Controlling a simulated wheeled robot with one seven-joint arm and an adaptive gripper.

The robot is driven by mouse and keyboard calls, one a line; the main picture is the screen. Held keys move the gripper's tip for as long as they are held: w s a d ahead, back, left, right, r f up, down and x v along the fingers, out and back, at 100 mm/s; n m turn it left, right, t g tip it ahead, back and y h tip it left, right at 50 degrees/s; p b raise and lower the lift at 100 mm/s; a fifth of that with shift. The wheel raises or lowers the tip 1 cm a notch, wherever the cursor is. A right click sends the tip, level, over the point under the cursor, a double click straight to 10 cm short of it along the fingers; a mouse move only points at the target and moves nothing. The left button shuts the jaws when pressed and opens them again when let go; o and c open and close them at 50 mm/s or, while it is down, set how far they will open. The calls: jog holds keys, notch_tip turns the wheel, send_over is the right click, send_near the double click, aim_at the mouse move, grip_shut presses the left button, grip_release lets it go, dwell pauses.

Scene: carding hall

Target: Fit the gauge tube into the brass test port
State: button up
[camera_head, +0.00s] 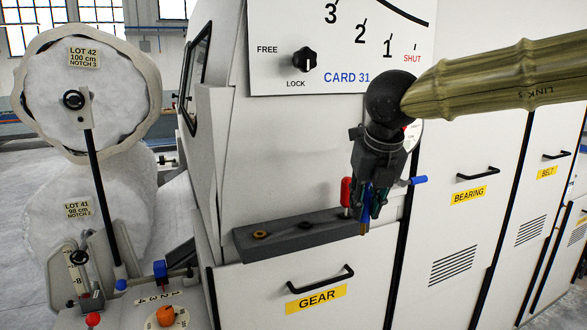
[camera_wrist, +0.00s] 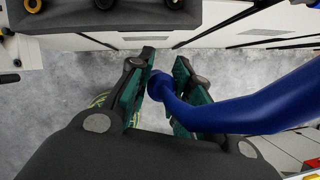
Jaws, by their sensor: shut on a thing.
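My gripper (camera_head: 368,212) is shut on the blue gauge tube (camera_head: 365,222), in front of the white machine. The tube's lower end points down below the fingertips and has a brass-coloured tip. In the wrist view the tube (camera_wrist: 240,112) bends from between the green finger pads (camera_wrist: 160,92) out to the right. A dark block (camera_head: 285,240) juts from the machine, left of my gripper. On its top are a brass ring (camera_head: 261,234) and a darker round fitting (camera_head: 306,224). I cannot tell for certain which is the test port. The tube tip is apart from both.
A red-handled part (camera_head: 346,192) stands close beside my fingers, at the block's right end. The GEAR door handle (camera_head: 320,279) sticks out below.

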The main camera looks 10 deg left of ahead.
jog(key=a+r+n+p, duration=0.1)
jog(key=a+n+p, duration=0.1)
jog(key=a+p, duration=0.3)
jog(key=a+r+n+y+p, duration=0.1)
jog(key=a+r+n+p, duration=0.1)
jog(key=a+p, duration=0.3)
jog(key=a+r+n+g+y+p, duration=0.1)
jog(key=a+p, duration=0.4)
jog(key=a, duration=0.7)
jog(key=shift+r+n, duration=0.6)
jog(key=shift+n, duration=0.2)
jog(key=shift+d, duration=0.1)
notch_tip(320, 180, down, 6)
jog(key=shift+r+b, duration=0.1)
jog(key=shift+b, duration=0.95)
jog(key=shift+p, duration=0.95)
jog(key=shift+f+b, duration=0.8)
jog(key=shift+f, duration=1.35)
dwell(0.5)
